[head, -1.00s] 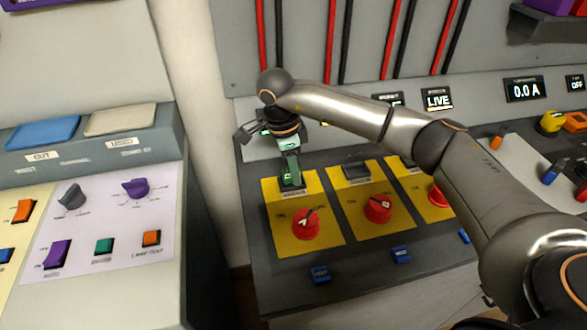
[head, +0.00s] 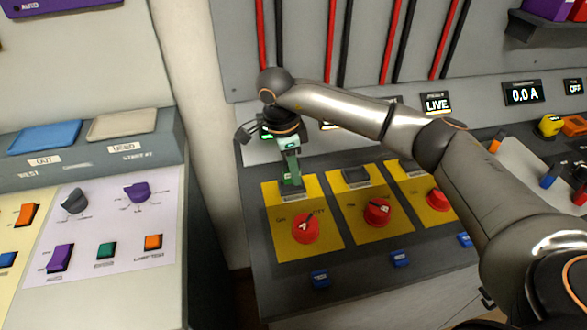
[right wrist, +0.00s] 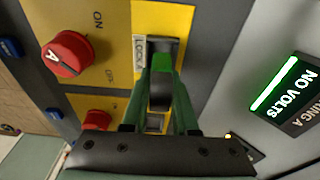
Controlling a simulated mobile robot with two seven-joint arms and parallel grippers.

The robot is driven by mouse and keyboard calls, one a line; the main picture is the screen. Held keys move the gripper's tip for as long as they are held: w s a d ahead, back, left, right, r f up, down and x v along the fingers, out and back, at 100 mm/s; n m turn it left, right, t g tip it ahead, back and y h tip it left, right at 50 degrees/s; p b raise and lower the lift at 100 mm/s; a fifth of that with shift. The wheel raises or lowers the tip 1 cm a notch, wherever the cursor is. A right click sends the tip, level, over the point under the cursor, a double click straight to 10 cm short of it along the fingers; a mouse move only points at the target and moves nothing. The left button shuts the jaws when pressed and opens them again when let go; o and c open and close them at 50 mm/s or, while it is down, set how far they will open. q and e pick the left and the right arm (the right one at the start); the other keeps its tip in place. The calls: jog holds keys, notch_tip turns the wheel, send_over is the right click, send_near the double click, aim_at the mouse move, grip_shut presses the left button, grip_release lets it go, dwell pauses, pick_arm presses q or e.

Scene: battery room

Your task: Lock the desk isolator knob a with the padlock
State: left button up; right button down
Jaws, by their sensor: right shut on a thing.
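Isolator knob A is the red knob (head: 305,228) on the leftmost yellow plate (head: 283,245) of the desk. It also shows at the left in the right wrist view (right wrist: 68,54), with a white A on it. My right gripper (head: 290,180) points down at the lock place at the top of that plate, just behind the knob. In the right wrist view its dark green fingers (right wrist: 160,75) are shut on a small brighter green piece, apparently the padlock (right wrist: 162,62), by the LOCK label. The fingers hide most of it, and I cannot tell whether it is seated. My left gripper is not in view.
Two more yellow plates with red knobs (head: 377,211) (head: 438,198) lie to the right, with blue buttons (head: 320,278) in front. A separate console (head: 110,225) stands at the left across a gap. The back wall carries red and black cables.

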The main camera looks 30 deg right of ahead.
aim_at(286, 160)
jog(key=shift+f+b, duration=0.4)
jog(key=shift+f, duration=0.15)
dwell(0.8)
jog(key=shift+r+p, duration=0.35)
jog(key=shift+r, duration=0.15)
jog(key=shift+f+b, duration=0.5)
jog(key=shift+f, duration=0.25)
dwell(0.8)
jog(key=c, duration=1)
grip_release()
jog(key=shift+o, duration=0.2)
jog(key=shift+a+r+p, duration=0.2)
jog(key=shift+r+p, duration=0.95)
jog(key=shift+r, duration=0.5)
jog(key=shift+w+a+r+p, duration=0.1)
jog(key=shift+a+r+p, duration=0.1)
jog(key=shift+r+p, duration=0.9)
jog(key=shift+w+a+r+p, duration=0.15)
jog(key=shift+r+p, duration=0.5)
jog(key=shift+r, duration=0.85)
jog(key=shift+s+a+r+p, duration=0.1)
jog(key=shift+a+r+p, duration=0.15)
jog(key=shift+r+p, duration=0.85)
jog(key=shift+r+b, duration=0.15)
jog(key=shift+b, duration=0.15)
